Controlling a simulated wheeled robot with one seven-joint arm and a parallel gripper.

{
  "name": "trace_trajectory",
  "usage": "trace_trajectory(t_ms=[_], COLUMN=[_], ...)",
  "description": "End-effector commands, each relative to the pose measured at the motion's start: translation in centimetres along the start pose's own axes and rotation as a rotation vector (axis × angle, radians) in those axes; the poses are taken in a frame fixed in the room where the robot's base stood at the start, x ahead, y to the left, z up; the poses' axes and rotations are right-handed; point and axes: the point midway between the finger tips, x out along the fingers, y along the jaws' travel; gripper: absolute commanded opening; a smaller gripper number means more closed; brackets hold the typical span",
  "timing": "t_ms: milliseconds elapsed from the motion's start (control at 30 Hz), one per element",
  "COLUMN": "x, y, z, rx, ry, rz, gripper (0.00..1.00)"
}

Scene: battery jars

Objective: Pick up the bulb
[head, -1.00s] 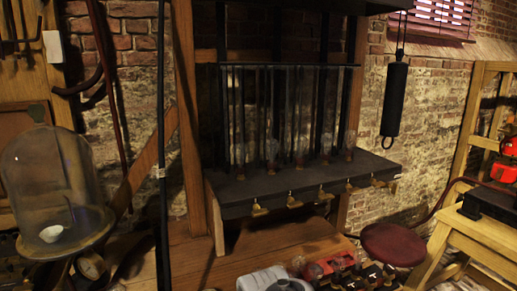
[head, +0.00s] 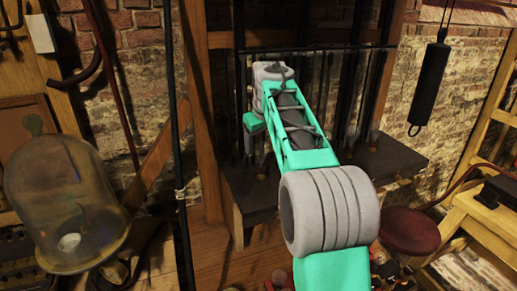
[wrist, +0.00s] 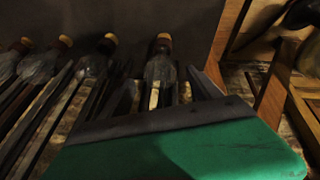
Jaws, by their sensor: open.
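Several clear glass bulbs with orange-brown bases stand in a row on a dark shelf. The wrist view, where the scene looks upside down, shows one bulb (wrist: 160,67) near the middle, with another bulb (wrist: 99,66) to its left. My gripper (wrist: 163,93) is open, its dark fingers showing on either side of the middle bulb; I cannot tell whether they touch it. In the head view my arm reaches to the shelf (head: 400,158) and hides most of the bulbs. The fingertips are not clear there.
Thin dark vertical rods stand behind the bulbs. A wooden post (head: 197,110) rises left of the shelf, and a glass dome (head: 62,200) stands further left. A dark cylinder (head: 430,85) hangs at right, above a round red stool (head: 408,232).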

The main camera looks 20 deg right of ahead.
Motion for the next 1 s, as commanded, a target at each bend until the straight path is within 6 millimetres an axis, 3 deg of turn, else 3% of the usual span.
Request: trace_trajectory(t_ms=[200, 467, 1000], x=[3.5, 4.0, 3.9], y=[-0.2, -0.3, -0.4], z=[0.2, 0.2, 0.1], rx=[-0.001, -0.003, -0.004], ry=[-0.003, 0.001, 0.001], rz=[-0.002, -0.002, -0.002], gripper=[0.73, 0.72, 0.28])
